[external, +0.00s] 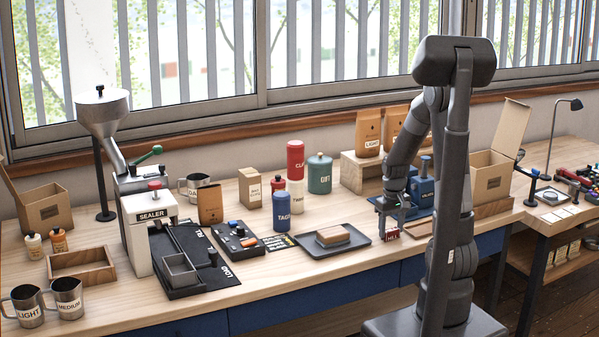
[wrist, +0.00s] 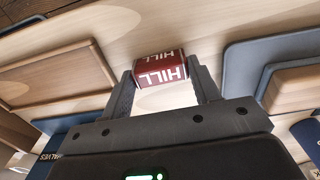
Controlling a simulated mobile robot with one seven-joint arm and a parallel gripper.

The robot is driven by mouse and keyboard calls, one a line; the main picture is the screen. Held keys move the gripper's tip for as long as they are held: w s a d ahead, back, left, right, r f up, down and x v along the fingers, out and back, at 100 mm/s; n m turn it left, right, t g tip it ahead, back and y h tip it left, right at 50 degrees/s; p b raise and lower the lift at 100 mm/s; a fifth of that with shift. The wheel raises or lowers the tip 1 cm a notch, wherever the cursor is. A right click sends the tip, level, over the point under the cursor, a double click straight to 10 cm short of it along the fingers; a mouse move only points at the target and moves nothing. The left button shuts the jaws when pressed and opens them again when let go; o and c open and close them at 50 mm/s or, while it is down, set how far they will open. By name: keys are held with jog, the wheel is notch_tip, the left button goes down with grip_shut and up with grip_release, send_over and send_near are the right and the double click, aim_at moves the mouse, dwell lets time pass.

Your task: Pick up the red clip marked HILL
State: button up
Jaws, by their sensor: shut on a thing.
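The red clip marked HILL (wrist: 161,70) is between the two fingertips of my gripper (wrist: 165,82) in the wrist view. Its white lettering reads upside down there. My gripper is shut on it, with a finger against each end. In the external view, my gripper (external: 391,216) is low over the front right part of the bench, and the red clip (external: 392,235) shows at its fingertips. I cannot tell whether the clip touches the bench top.
A dark tray (external: 362,239) with a brown block (external: 332,235) lies left of my gripper. A blue device (external: 422,190) stands behind it. An open cardboard box (external: 490,175) is to the right. Bare bench shows in front of the dark tray.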

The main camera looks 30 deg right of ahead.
jog(key=shift+c, duration=0.9)
jog(key=shift+r, duration=0.1)
